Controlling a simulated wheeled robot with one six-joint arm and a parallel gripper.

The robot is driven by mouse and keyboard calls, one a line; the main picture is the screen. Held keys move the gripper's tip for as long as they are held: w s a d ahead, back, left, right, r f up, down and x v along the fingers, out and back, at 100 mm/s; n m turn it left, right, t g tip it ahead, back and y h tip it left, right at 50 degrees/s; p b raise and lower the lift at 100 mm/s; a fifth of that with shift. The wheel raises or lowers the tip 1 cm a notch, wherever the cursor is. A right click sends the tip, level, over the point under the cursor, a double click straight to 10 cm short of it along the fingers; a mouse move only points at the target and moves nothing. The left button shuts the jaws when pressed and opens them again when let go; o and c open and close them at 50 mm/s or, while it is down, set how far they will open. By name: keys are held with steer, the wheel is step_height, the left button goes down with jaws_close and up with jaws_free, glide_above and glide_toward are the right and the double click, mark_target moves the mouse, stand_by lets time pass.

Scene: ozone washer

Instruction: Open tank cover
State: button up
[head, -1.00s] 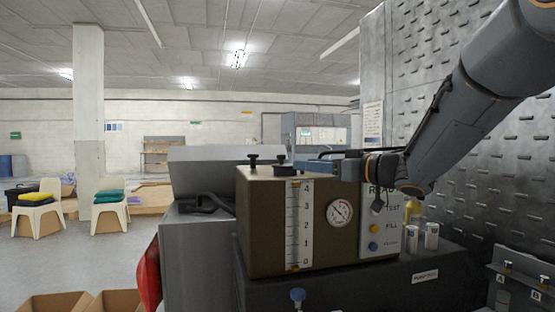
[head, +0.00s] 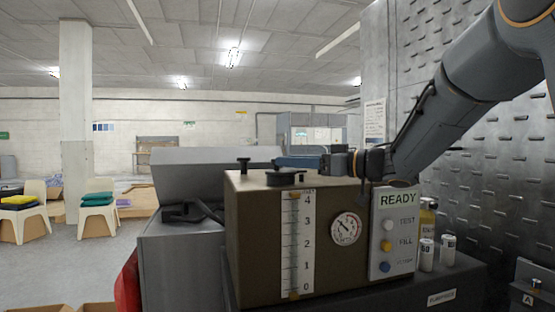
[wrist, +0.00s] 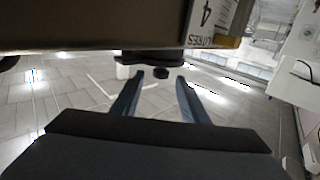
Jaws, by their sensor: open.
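The brown tank (head: 255,235) stands on a dark cabinet, with a litre scale (head: 296,243) and round dial (head: 346,228) on its front. Black knob-like fittings stand on its top: a T-shaped one (head: 243,165) at the left and a round one (head: 285,179) near the front edge. No opening shows in the tank top. My gripper (head: 280,162) is open and empty, reaching leftward just above the tank top, near the fittings. In the wrist view, my open fingers (wrist: 158,82) point towards a dark fitting (wrist: 161,73), apart from it; the tank side (wrist: 80,25) fills the upper edge.
A grey machine with a raised lid (head: 215,172) is behind left. A textured metal wall (head: 480,170) bounds the right.

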steer(key=p+x, duration=0.1)
steer(key=x, duration=0.4)
jaws_close()
